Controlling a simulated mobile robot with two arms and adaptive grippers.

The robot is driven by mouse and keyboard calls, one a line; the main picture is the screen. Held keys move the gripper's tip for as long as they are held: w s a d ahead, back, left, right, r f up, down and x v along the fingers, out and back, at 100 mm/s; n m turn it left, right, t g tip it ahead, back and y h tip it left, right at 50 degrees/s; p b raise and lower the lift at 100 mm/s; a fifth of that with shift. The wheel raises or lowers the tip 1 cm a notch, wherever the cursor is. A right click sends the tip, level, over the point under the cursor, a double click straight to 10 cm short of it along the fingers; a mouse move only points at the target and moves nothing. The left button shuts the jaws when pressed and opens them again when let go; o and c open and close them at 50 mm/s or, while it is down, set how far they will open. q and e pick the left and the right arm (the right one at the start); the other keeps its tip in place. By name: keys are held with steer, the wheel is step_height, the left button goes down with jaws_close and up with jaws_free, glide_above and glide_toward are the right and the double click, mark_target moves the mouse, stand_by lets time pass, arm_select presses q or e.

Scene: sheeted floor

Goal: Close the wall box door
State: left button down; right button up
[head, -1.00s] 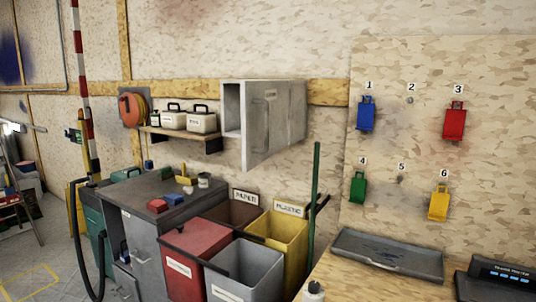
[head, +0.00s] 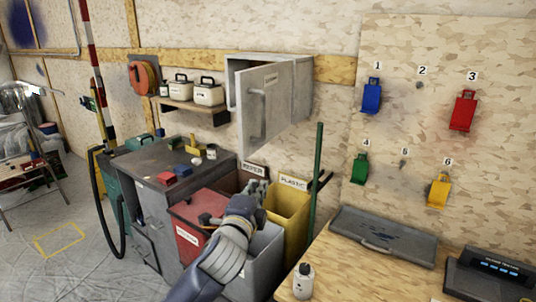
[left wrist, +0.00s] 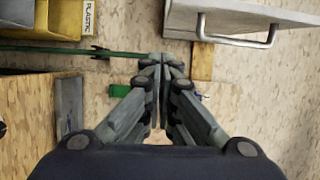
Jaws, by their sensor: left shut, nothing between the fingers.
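The grey wall box (head: 294,84) hangs on the wooden wall in the head view. Its grey door (head: 250,124) stands partly open, swung out from the box, with a bar handle (head: 257,105) on its face. My left gripper (head: 256,188) is below the door, over the bins, and touches neither door nor handle. In the left wrist view the fingers (left wrist: 162,62) are shut together and empty. The door's edge (left wrist: 250,14) and handle (left wrist: 236,42) show at upper right there, apart from the fingertips. My right gripper is not in view.
A shelf with white containers (head: 208,92) is left of the box. Below are red (head: 183,215), grey and yellow bins (head: 290,208) and a grey cabinet (head: 140,185). A green pole (head: 316,165) stands right of the bins. A workbench (head: 335,280) is at lower right.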

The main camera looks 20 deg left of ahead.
arm_select(q)
steer(key=w+a+r+p, duration=0.1)
steer(key=w+a+p, duration=0.3)
steer(key=w, duration=0.6)
steer(key=shift+w+a+r+p, duration=0.15)
steer(key=shift+w+r+p, duration=0.15)
steer(key=shift+p, duration=0.1)
steer(key=shift+f, duration=0.1)
